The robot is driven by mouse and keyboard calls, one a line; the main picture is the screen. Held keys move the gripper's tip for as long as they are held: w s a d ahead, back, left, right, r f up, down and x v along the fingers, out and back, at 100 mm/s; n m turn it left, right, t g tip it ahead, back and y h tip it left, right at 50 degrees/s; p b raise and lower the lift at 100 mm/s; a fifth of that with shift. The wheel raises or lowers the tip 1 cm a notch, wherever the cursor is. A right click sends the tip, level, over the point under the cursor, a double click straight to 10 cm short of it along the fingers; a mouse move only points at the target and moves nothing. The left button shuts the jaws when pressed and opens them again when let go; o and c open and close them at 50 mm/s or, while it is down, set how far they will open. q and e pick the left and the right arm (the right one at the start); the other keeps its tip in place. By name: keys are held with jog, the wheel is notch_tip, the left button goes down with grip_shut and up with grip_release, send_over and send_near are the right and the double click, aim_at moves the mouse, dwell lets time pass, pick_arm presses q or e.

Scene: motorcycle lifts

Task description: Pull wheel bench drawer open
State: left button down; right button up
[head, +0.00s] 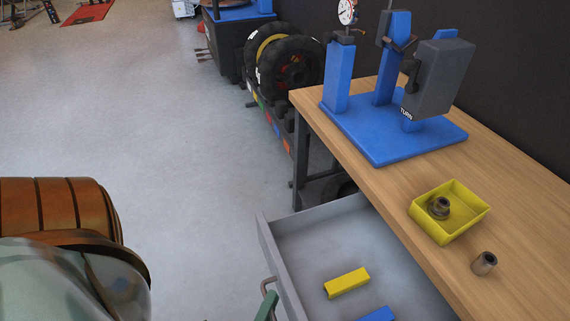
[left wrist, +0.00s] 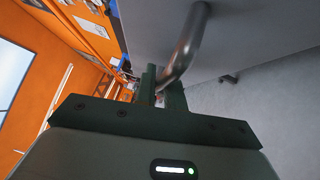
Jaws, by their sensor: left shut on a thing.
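The grey drawer (head: 274,262) under the wheel bench (head: 385,205) stands pulled out, with its inside open to view. It holds a yellow block (head: 346,283) and a blue one (head: 377,314), partly cut off by the frame edge. The bent metal handle (head: 267,285) is on the drawer's front. My left gripper (head: 268,306) is at the handle, at the bottom edge of the head view. In the left wrist view its green fingers (left wrist: 160,88) are shut on the handle bar (left wrist: 188,42), beside the grey drawer front (left wrist: 250,32). My right gripper is not in view.
On the bench top are a blue stand (head: 385,135) with a dial gauge (head: 347,11), a yellow tray (head: 462,222) with a metal part in it, and a metal sleeve (head: 484,263). Tyres (head: 285,60) stand behind. The floor (head: 170,130) left of the drawer is clear.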

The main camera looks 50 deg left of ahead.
pick_arm(q)
jog(key=shift+s+a+f, duration=0.1)
jog(key=shift+s+a, duration=0.15)
jog(key=shift+s, duration=0.75)
jog(key=c, duration=1.5)
grip_release()
